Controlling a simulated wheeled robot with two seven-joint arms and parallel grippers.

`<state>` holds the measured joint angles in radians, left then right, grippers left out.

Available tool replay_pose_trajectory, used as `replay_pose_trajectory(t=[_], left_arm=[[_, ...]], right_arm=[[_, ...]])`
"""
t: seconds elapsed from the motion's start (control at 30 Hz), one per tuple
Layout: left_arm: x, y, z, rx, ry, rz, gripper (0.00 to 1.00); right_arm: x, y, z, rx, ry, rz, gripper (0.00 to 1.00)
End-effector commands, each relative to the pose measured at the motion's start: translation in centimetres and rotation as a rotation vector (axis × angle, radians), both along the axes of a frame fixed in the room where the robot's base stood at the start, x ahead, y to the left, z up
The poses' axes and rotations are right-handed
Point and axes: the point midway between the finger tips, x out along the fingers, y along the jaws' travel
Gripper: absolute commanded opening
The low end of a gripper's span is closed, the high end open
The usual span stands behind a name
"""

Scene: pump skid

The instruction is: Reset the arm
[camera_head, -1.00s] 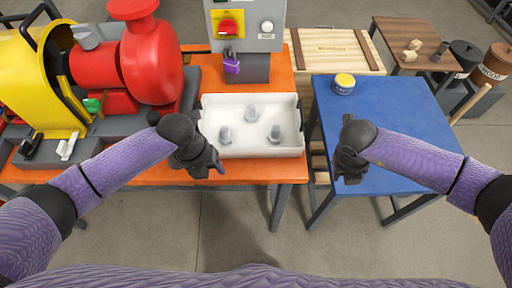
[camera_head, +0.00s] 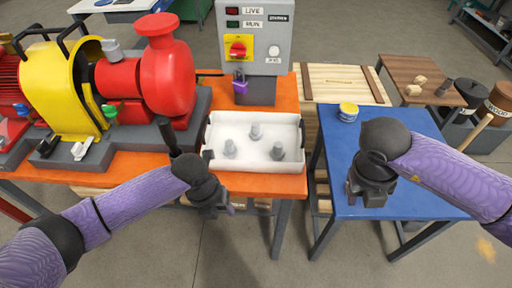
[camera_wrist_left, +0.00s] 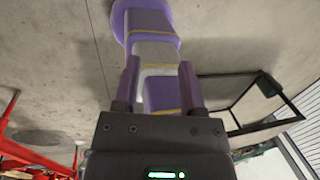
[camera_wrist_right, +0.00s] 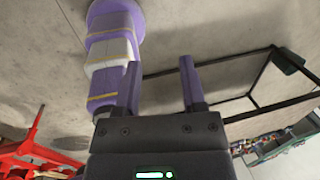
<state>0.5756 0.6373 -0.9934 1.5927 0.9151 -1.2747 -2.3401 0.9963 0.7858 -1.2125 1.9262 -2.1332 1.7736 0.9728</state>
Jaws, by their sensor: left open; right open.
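My left gripper (camera_head: 222,207) hangs in front of the orange bench (camera_head: 262,185), near the white tray's front edge. In the left wrist view its two fingers (camera_wrist_left: 158,85) are apart with nothing held between them. My right gripper (camera_head: 370,192) is over the blue table (camera_head: 400,150), near its front edge. In the right wrist view its fingers (camera_wrist_right: 160,85) are also apart and empty. Both wrist views show my own purple and white column behind the fingers.
A white tray (camera_head: 209,158) with several grey pegs sits on the orange bench. Beside it stand a red pump (camera_head: 168,80), a yellow guard (camera_head: 60,90) and a control box (camera_head: 278,40) with a purple padlock (camera_head: 240,84). A yellow-topped tin (camera_head: 348,112) is on the blue table.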

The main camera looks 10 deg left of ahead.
Motion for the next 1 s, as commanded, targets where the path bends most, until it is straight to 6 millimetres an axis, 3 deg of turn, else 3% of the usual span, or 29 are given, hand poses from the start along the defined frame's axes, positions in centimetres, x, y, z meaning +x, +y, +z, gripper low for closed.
replay_pose_trajectory(t=[0.47, 0.57, 0.67, 0.73, 0.77, 0.8, 0.87, 0.9, 0.97, 1.0], left_arm=[[0.0, 0.0, 0.0, 0.000, 0.000, 0.001, 0.52], [0.2, 0.0, -1.3, -0.014, 0.003, 0.094, 0.52], [0.6, 0.4, -5.5, -0.058, 0.012, 0.413, 0.52], [0.0, 1.4, -11.0, -0.108, 0.038, 0.810, 0.52], [-0.8, 2.0, -13.8, -0.128, 0.054, 1.005, 0.52], [-2.5, 3.0, -17.3, -0.149, 0.077, 1.261, 0.52], [-5.9, 4.4, -22.1, -0.171, 0.113, 1.607, 0.52], [-8.0, 5.1, -24.2, -0.179, 0.129, 1.780, 0.52], [-11.1, 5.8, -26.6, -0.182, 0.148, 1.976, 0.52], [-13.1, 6.1, -27.9, -0.181, 0.162, 2.086, 0.52]], right_arm=[[0.0, 0.2, 0.4, 0.003, 0.001, 0.001, 0.52], [-0.5, 1.7, -1.2, 0.097, 0.059, 0.009, 0.52], [-2.0, 7.1, -5.3, 0.448, 0.226, -0.015, 0.52], [-2.5, 13.1, -8.2, 0.901, 0.349, -0.166, 0.52], [-1.7, 15.1, -9.0, 1.117, 0.369, -0.295, 0.52], [0.0, 16.4, -10.6, 1.367, 0.351, -0.530, 0.52], [2.9, 14.9, -14.8, 1.601, 0.245, -0.969, 0.52], [3.7, 12.9, -18.2, 1.649, 0.158, -1.239, 0.52], [3.1, 9.6, -23.3, 1.621, 0.043, -1.578, 0.52], [1.7, 7.5, -26.7, 1.560, -0.026, -1.777, 0.52]])
